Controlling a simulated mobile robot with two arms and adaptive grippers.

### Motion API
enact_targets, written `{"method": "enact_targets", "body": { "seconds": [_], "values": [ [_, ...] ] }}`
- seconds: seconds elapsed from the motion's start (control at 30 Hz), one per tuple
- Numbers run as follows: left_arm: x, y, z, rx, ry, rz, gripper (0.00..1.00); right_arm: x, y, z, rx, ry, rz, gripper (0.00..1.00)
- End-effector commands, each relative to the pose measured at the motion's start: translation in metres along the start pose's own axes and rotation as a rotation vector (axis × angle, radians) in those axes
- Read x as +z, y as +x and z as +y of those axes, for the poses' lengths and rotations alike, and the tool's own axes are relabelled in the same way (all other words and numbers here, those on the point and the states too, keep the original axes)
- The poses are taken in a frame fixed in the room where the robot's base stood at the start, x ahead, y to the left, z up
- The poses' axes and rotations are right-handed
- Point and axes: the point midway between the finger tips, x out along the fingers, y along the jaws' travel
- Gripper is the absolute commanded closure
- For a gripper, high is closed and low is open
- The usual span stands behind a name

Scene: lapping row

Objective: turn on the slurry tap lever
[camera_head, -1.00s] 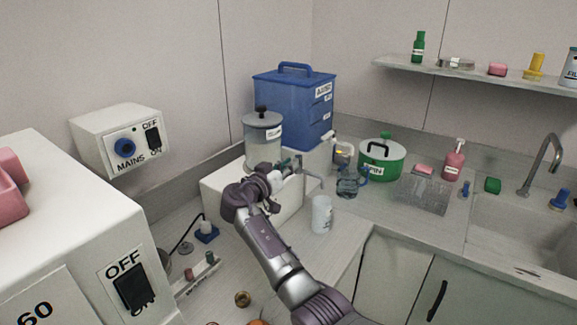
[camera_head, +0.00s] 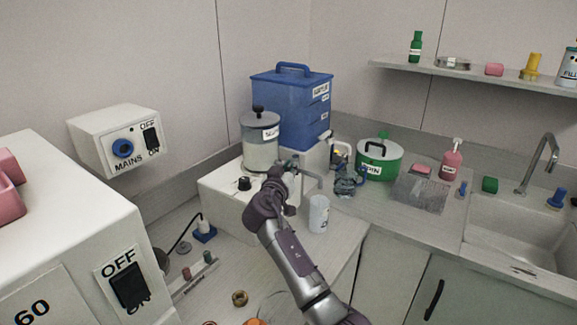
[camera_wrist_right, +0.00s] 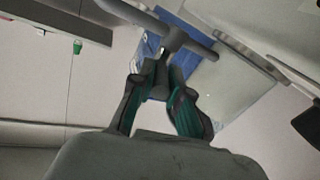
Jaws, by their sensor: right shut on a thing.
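The slurry jar (camera_head: 260,155), a clear vessel with a grey lid and black knob, stands on a white block (camera_head: 222,196) in the head view. A grey tap spout (camera_head: 313,179) comes out at the block's right side. My right gripper (camera_head: 285,166) is at the tap, partly hidden by its own wrist. In the right wrist view, my right gripper (camera_wrist_right: 164,62) is shut on a small part of the grey tap, which I take as the tap lever (camera_wrist_right: 163,52). Grey tap bars (camera_wrist_right: 190,42) cross just beyond the fingertips. My left gripper is not in view.
A blue lidded container (camera_head: 290,108) stands behind the tap. A white cup (camera_head: 319,214) stands close to the right of my arm. A black knob (camera_head: 244,184) sits on the block.

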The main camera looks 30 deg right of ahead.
Motion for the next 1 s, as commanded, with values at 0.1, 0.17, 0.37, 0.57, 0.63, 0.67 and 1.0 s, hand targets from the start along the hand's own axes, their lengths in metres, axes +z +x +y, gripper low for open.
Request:
{"method": "enact_targets", "body": {
  "seconds": [0.1, 0.17, 0.37, 0.57, 0.63, 0.67, 1.0],
  "values": [
    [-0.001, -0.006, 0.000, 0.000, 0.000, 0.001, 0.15, -0.001, 0.000, 0.005, -0.072, 0.000, 0.015, 1.00],
    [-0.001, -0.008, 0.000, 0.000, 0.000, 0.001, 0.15, 0.000, 0.000, 0.007, -0.105, -0.001, 0.021, 1.00],
    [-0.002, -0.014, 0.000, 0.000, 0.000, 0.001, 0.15, 0.000, 0.001, 0.010, -0.187, -0.001, 0.038, 1.00],
    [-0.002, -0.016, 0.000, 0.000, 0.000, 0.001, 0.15, 0.001, 0.001, 0.011, -0.223, 0.000, 0.045, 1.00],
    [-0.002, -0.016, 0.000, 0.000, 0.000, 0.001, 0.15, 0.002, 0.001, 0.011, -0.228, 0.000, 0.045, 1.00],
    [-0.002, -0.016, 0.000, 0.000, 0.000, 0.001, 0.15, 0.002, 0.001, 0.011, -0.228, 0.000, 0.045, 1.00],
    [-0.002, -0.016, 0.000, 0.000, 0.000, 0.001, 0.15, 0.002, 0.001, 0.011, -0.228, 0.000, 0.045, 0.74]
  ]
}}
